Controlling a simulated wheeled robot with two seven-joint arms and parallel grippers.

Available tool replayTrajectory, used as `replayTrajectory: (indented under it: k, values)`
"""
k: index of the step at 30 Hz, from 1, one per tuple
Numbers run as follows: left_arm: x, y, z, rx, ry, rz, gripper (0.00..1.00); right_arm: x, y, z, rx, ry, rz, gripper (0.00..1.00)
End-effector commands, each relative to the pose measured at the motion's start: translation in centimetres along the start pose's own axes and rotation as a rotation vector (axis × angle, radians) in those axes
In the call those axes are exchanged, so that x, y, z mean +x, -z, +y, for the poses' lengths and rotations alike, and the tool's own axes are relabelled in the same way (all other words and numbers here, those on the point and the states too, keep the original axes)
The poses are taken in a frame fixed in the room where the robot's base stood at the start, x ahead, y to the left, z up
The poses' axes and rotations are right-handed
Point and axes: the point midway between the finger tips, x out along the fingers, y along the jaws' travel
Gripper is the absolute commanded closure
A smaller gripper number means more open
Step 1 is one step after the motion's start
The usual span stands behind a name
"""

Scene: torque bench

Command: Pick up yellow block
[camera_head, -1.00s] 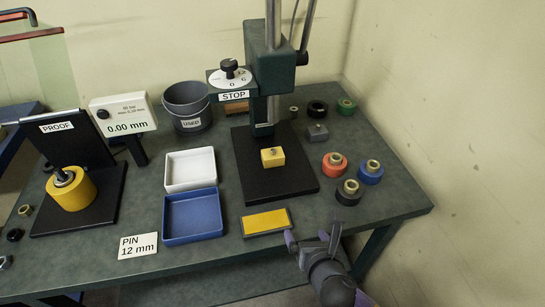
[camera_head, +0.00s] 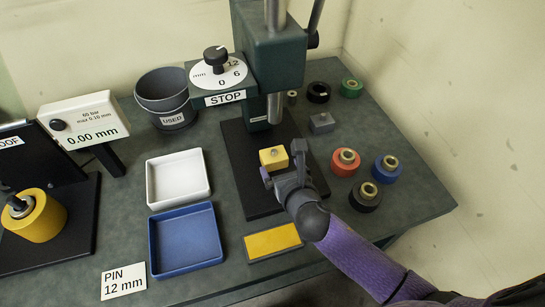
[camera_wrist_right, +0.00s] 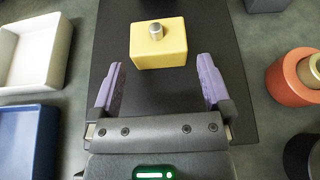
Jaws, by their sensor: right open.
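The yellow block (camera_head: 273,158) sits on the black base plate of the press, with a small metal pin standing in its top. In the right wrist view the yellow block (camera_wrist_right: 158,46) lies just ahead of the fingertips, roughly centred between them. My right gripper (camera_head: 281,169) is over the base plate, close to the block on its near side. Its purple fingers (camera_wrist_right: 160,80) are spread open with nothing between them. My left gripper is in none of the current views.
The press head with its STOP dial (camera_head: 218,74) overhangs behind the block. Red (camera_head: 345,162), blue (camera_head: 387,168) and black (camera_head: 366,196) round parts stand to the right. A white tray (camera_head: 178,203) and a blue tray (camera_head: 186,266) lie left. A yellow pad (camera_head: 272,241) lies in front.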

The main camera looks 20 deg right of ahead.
Motion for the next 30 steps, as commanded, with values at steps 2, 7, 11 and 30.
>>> replayTrajectory:
  k: [2, 7, 11, 30]
  values:
    - [1.5, -0.4, 0.0, 0.001, 0.000, -0.008, 0.24, 1.9, 0.6, 0.1, 0.003, 0.001, -0.001, 0.00]
    - [2.7, -1.3, -0.6, 0.005, 0.009, -0.030, 0.24, 4.6, 0.5, 0.2, 0.002, 0.000, 0.000, 0.00]
    - [2.5, -1.9, -1.2, 0.008, 0.019, -0.042, 0.24, 4.8, 0.2, 0.2, 0.001, -0.001, 0.001, 0.00]
    - [2.5, -1.1, -0.9, 0.003, 0.014, -0.026, 0.24, 4.7, 0.2, 0.2, 0.002, -0.001, 0.001, 1.00]
